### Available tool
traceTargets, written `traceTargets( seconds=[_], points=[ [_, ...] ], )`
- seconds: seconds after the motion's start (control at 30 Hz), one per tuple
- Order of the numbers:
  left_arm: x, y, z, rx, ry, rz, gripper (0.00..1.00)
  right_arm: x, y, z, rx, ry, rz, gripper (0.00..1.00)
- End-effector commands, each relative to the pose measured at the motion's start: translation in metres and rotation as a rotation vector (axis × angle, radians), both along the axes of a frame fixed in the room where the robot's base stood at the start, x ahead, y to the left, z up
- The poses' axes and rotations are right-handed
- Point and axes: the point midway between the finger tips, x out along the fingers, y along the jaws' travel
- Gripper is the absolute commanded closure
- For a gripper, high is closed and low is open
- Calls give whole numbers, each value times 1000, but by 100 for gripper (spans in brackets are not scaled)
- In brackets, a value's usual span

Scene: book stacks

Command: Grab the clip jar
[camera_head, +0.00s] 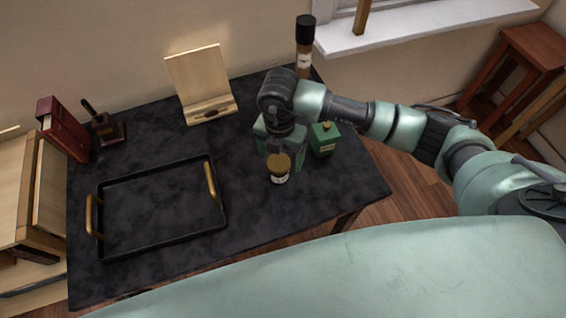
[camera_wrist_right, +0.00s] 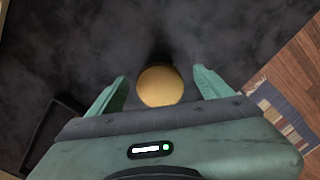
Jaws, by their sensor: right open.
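The clip jar, a small jar with a round tan-gold lid and a pale label (camera_head: 279,169), stands upright on the dark table, right of the tray. My right gripper (camera_head: 280,157) is open and points down at the jar from behind. In the right wrist view the jar's lid (camera_wrist_right: 160,86) lies between the two green fingers of the gripper (camera_wrist_right: 160,84), with a gap on each side. The jar's body is hidden under its lid there. My left gripper is not in view.
A green bottle (camera_head: 324,139) stands close right of the gripper. A tall black-capped bottle (camera_head: 304,50) and a wooden stand (camera_head: 201,80) are behind. A black tray (camera_head: 160,242) with brass handles fills the left. A dark red book (camera_head: 64,128) and a stamp (camera_head: 105,128) stand back left.

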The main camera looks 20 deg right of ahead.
Motion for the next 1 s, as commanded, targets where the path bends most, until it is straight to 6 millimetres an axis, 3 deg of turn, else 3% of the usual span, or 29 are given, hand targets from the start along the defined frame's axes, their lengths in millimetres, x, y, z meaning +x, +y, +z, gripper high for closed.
traceTargets(
  seconds=[0.47, 0.77, 1.0],
  points=[
    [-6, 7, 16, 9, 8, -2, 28, -3, 4, -62, 5, 3, 3, 20],
    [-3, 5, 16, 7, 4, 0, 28, -2, 4, -68, 7, 0, 5, 20],
    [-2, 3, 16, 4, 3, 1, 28, -2, 4, -67, 7, 0, 5, 87]
  ],
)
